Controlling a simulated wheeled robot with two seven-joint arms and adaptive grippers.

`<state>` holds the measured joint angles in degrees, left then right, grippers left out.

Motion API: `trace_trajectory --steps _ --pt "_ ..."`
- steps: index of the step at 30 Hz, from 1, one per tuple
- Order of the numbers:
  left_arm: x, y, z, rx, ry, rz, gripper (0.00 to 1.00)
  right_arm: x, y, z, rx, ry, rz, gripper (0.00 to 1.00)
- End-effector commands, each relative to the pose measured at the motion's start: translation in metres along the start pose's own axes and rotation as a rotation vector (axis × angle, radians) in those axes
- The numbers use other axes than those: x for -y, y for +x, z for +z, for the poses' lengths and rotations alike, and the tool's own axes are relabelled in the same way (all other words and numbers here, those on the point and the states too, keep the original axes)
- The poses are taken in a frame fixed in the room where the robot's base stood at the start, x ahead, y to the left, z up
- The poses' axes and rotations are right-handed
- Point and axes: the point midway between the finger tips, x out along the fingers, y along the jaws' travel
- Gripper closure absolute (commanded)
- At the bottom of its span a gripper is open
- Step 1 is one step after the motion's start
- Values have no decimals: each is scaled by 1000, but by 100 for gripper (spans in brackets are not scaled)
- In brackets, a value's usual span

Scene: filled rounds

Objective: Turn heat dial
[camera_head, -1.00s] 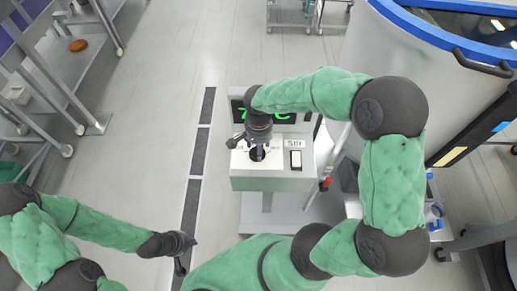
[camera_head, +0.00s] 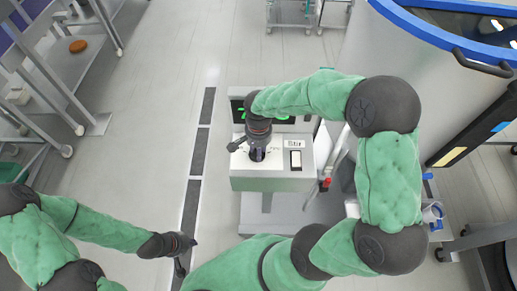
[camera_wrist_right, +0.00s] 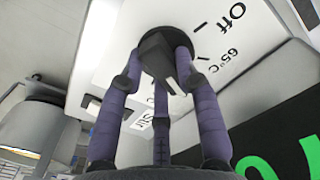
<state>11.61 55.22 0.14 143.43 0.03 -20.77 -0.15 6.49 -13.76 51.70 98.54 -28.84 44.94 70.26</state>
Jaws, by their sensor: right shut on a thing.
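The heat dial (camera_wrist_right: 155,58) is a dark knob on the white panel of a hotplate unit, with "Off" and "65°C" printed beside it. My right gripper (camera_head: 257,154) comes down on the dial from above in the head view, and the arm hides most of the dial there. In the right wrist view, the purple-grey fingers of my right gripper (camera_wrist_right: 160,66) close around the knob.
A display (camera_head: 285,117) with green characters, partly hidden by my arm, is at the back of the unit. A white rocker switch (camera_head: 295,159) sits right of the dial. A large blue-rimmed vessel (camera_head: 400,60) stands at right, and shelving (camera_head: 75,65) at left. Floor between is clear.

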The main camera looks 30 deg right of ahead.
Motion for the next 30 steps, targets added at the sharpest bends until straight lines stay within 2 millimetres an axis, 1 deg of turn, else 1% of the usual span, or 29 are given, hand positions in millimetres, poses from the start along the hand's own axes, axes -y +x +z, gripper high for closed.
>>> trace_trajectory --steps 5,11,30 --pt "0 1 0 0 0 0 100 0 0 -1 -1 -56 -1 100" --pt "1 2 0 0 0 0 100 0 0 -1 0 -189 -1 100" --pt "0 -1 0 0 0 0 100 2 -1 -5 0 -790 -1 100"
